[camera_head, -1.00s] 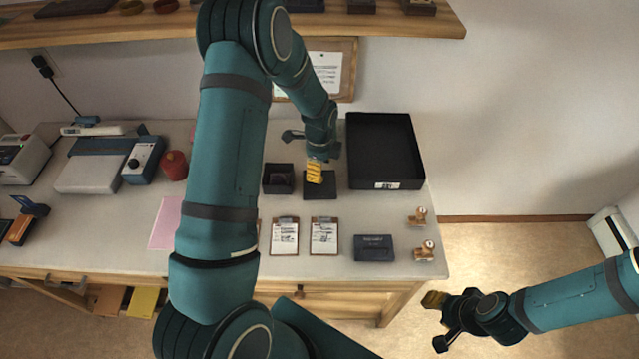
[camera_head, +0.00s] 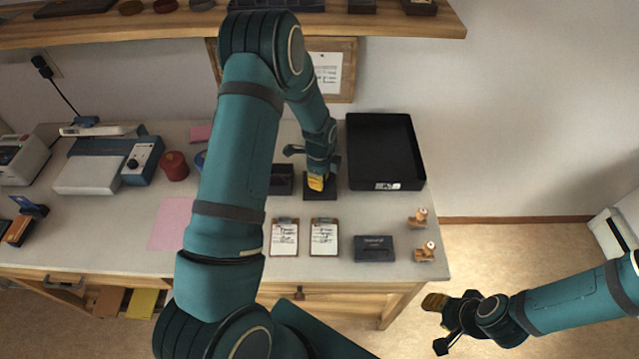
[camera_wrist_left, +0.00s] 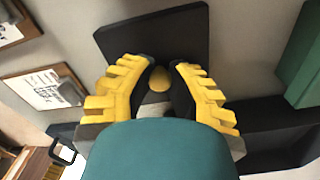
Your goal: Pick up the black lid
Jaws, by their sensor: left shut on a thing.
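The black lid (camera_head: 329,193) is a flat dark square at the table's back middle, between a small black box and a large black tray. My left gripper (camera_head: 317,183) comes down over it from above. In the left wrist view, the lid (camera_wrist_left: 160,30) lies beyond the yellow fingers, and a round gold knob (camera_wrist_left: 157,79) shows between them. The left gripper (camera_wrist_left: 158,85) is shut on the lid at this knob; the fingertips partly hide the contact. I cannot tell whether the lid is clear of the table. My right gripper (camera_head: 437,322) is open and empty, off the table's right side.
The small black box (camera_head: 281,180) stands just left of the lid. The large black tray (camera_head: 388,185) stands to its right. Two clipboards (camera_head: 285,238), a dark blue box (camera_head: 374,249) and wooden stamps (camera_head: 420,217) lie in front. A wooden shelf (camera_head: 300,22) runs above.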

